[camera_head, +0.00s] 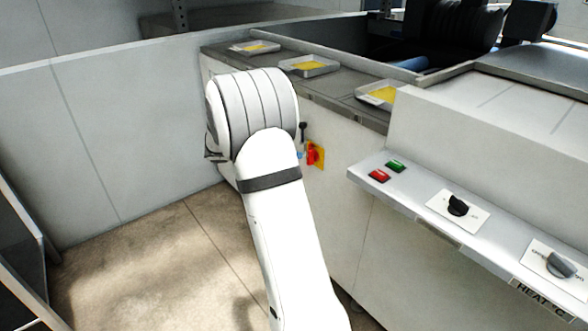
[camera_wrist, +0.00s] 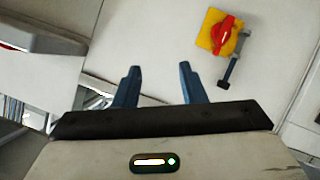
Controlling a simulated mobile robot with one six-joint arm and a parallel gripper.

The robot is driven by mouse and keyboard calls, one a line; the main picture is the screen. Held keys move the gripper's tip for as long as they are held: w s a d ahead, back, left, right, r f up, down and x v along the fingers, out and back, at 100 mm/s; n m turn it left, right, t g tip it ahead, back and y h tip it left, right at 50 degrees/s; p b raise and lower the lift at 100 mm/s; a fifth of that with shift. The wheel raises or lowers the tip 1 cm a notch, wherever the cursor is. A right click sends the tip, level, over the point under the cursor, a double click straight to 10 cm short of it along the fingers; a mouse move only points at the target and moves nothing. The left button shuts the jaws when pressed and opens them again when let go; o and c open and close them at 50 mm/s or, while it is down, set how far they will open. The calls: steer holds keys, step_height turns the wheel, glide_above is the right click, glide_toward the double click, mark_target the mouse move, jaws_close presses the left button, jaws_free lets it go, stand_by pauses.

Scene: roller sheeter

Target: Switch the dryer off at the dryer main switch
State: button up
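The dryer main switch (camera_head: 314,155) is a red rotary handle on a yellow plate, on the light front panel of the machine. It also shows in the wrist view (camera_wrist: 223,35), upper right, with the red handle tilted near vertical in that picture. A dark padlock-like or lever part (camera_wrist: 233,64) hangs beside it. My gripper (camera_wrist: 158,82) is open and empty, its two blue fingers apart, left of and below the switch in the wrist view, not touching it. In the head view my arm hides most of the gripper.
Trays with yellow contents (camera_head: 310,66) stand on the machine top. A grey wall (camera_head: 110,140) stands left, with open floor (camera_head: 150,260) below.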

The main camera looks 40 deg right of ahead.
mark_target(308, 157)
steer(key=w+d+f+m+t+h+b, duration=0.2)
steer(key=w+d+f+m+h+b, duration=0.4)
steer(key=w+f, duration=0.55)
steer(key=d, duration=0.2)
steer(key=d+f+n, duration=0.1)
steer(key=d, duration=0.2)
steer(key=d+n+y, duration=0.1)
steer(key=d, duration=0.2)
steer(key=shift+s+d+f, duration=0.15)
steer(key=shift+d, duration=0.1)
steer(key=shift+a, duration=0.1)
jaws_close()
